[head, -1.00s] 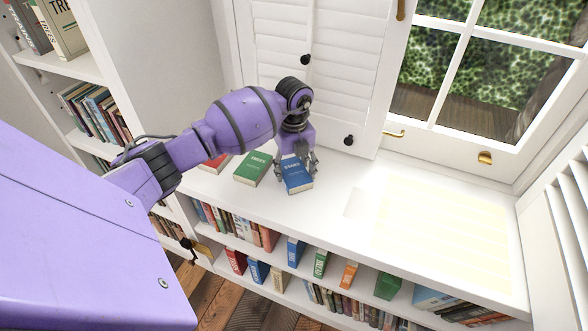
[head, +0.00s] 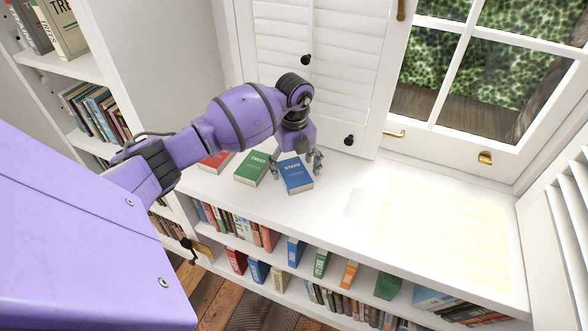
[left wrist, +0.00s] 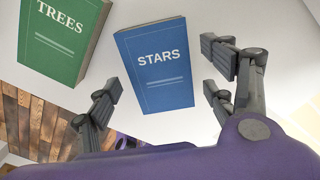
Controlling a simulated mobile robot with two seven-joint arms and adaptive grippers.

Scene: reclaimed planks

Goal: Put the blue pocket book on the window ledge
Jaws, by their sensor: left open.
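The blue pocket book (head: 296,176), titled STARS, lies flat on the white window ledge (head: 350,222). It also shows in the left wrist view (left wrist: 155,66), cover up. My left gripper (head: 298,165) is open, with its fingers apart beside and just behind the book. In the left wrist view my left gripper (left wrist: 165,85) has open fingers to either side of the book's near end, and clear gaps show between them and the book. My right gripper is not in view.
A green TREES book (head: 256,168) lies just left of the blue one, and a red book (head: 214,162) further left. Shelves of books (head: 300,250) run below the ledge. Shutters (head: 320,70) stand behind. The ledge's right part is clear and sunlit.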

